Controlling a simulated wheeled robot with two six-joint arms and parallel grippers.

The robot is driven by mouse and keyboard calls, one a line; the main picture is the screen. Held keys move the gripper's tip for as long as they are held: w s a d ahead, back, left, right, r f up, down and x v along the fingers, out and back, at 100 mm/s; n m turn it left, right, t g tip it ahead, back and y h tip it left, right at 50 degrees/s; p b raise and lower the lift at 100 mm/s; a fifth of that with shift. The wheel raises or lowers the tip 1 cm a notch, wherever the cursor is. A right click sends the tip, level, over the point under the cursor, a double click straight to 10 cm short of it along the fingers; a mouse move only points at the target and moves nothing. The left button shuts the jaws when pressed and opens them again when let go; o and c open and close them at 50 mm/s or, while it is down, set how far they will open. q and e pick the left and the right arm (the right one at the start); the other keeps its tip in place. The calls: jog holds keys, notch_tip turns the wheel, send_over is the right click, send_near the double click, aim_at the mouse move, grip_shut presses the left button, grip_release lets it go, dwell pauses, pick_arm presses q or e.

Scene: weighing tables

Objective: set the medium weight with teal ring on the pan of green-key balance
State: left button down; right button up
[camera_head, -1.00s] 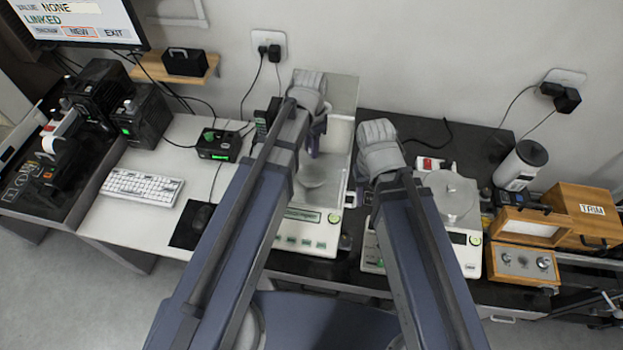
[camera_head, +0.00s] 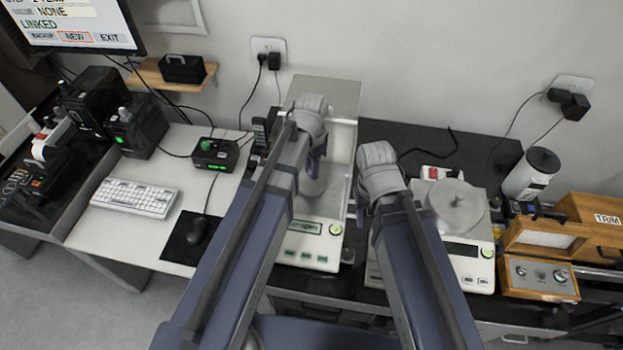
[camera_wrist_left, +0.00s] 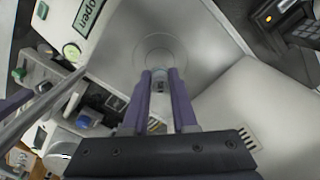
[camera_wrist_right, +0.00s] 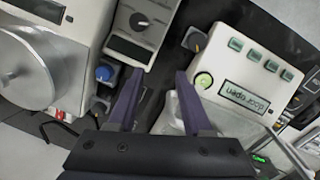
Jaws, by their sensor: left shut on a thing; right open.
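I cannot tell whether the weight touches the pan. This balance (camera_head: 308,252) has a round green key (camera_head: 335,229) and a display reading "door open" in the right wrist view (camera_wrist_right: 245,98). In the head view, my left gripper (camera_head: 316,165) hides part of the pan. My right gripper (camera_wrist_right: 158,76) is open and empty, beside this balance's front.
A second balance (camera_head: 470,265) with a bare-looking pan (camera_head: 458,207) stands to the right. Right of it are a wooden TRIM box (camera_head: 597,222) and a white cylinder (camera_head: 531,172). A keyboard (camera_head: 134,198) and mouse (camera_head: 197,231) lie left. The glass shield (camera_head: 345,105) surrounds the left pan.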

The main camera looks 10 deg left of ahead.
pick_arm(q)
notch_tip(320, 180, down, 4)
jog(key=b, duration=0.3)
jog(key=shift+r, duration=0.2)
jog(key=shift+f, duration=0.1)
jog(key=c, duration=1.2)
grip_release()
jog(key=shift+f+b, duration=0.1)
jog(key=shift+b, duration=0.2)
jog(key=o, duration=0.5)
notch_tip(320, 180, up, 12)
jog(key=p, duration=1.2)
jog(key=shift+r, duration=0.25)
